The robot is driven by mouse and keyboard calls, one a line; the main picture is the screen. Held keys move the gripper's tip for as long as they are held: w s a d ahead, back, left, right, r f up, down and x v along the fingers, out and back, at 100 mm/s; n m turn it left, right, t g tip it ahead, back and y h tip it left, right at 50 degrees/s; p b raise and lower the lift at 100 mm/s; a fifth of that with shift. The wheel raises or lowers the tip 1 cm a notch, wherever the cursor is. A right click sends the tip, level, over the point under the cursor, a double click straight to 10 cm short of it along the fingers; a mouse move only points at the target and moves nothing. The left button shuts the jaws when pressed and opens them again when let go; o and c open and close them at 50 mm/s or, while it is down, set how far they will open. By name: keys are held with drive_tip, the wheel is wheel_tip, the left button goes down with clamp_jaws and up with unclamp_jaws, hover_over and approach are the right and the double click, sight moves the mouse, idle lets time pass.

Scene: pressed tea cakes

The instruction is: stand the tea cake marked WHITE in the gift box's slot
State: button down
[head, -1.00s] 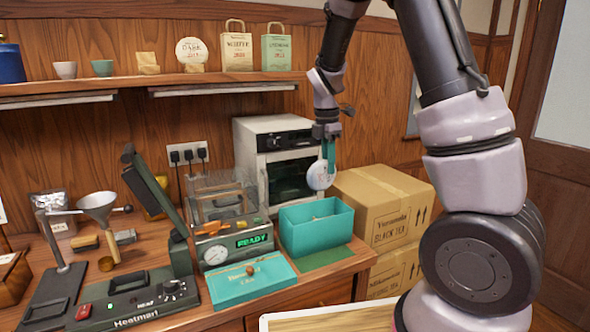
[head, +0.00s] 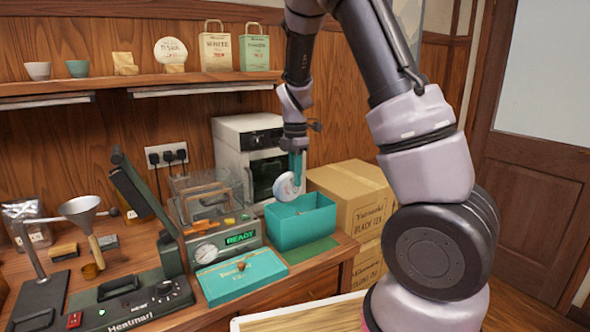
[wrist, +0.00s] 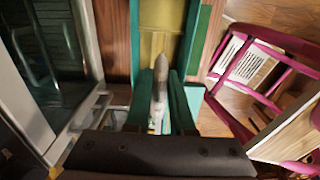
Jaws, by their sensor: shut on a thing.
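My gripper (head: 297,165) points down and is shut on a pale round tea cake (head: 288,187), held upright on edge. The cake hangs at the back left rim of the open teal gift box (head: 300,230) in the head view; its lettering is too small to read. In the wrist view, the cake (wrist: 160,82) shows edge-on between the two teal fingers (wrist: 160,105). Beyond it are the box's teal wall (wrist: 193,40) and yellowish interior (wrist: 160,45). The slot itself is hard to make out, and the head view hides the box's inside.
A teal lid (head: 240,277) lies in front of the box. A white oven (head: 250,150) stands behind it, a machine with a READY display (head: 240,238) to its left. Cardboard cartons (head: 350,200) stack at right. A heat sealer (head: 130,305) stands front left.

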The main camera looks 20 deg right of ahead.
drive_tip(key=shift+f, duration=4.55)
drive_tip(key=shift+c, duration=1.8)
unclamp_jaws()
drive_tip(key=shift+r, duration=0.1)
drive_tip(key=shift+r, duration=4.9)
